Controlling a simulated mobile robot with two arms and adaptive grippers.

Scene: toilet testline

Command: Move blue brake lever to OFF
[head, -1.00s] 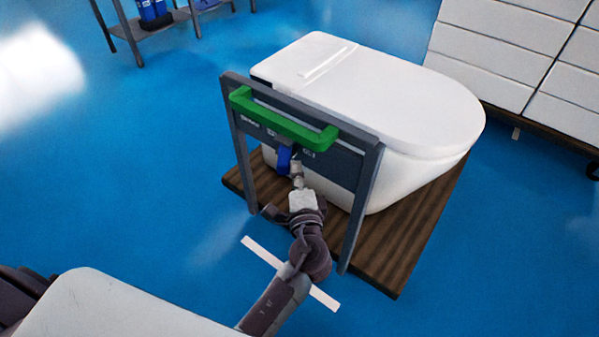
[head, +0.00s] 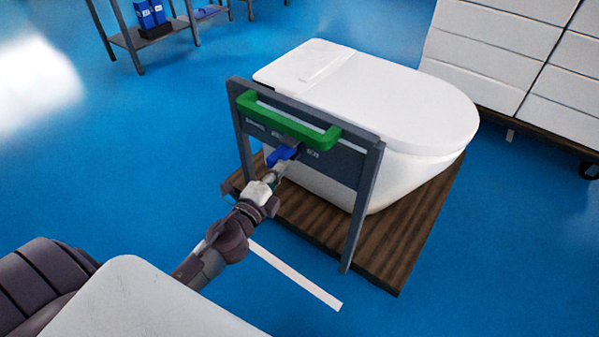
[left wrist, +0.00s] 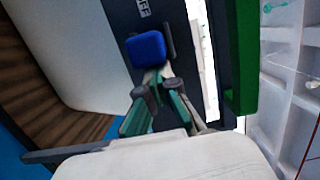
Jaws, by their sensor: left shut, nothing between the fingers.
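The blue brake lever (head: 283,154) is on the grey panel under the green handle (head: 288,121), at the front of the toilet stand. It lies slanted across the panel. My left gripper (head: 273,174) is shut and empty in front of the panel, its tips at or very near the lever; contact is hard to tell. In the left wrist view the lever's blue end (left wrist: 146,47) is just beyond the fingertips (left wrist: 157,78). The panel's labels are too small to read in the head view. My right gripper is not in view.
A white toilet (head: 390,95) stands behind the panel on a wooden base (head: 400,240). The panel's grey frame post (head: 361,215) rises to the right of my gripper. White drawers (head: 500,60) stand at the back right. Blue floor is open at left.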

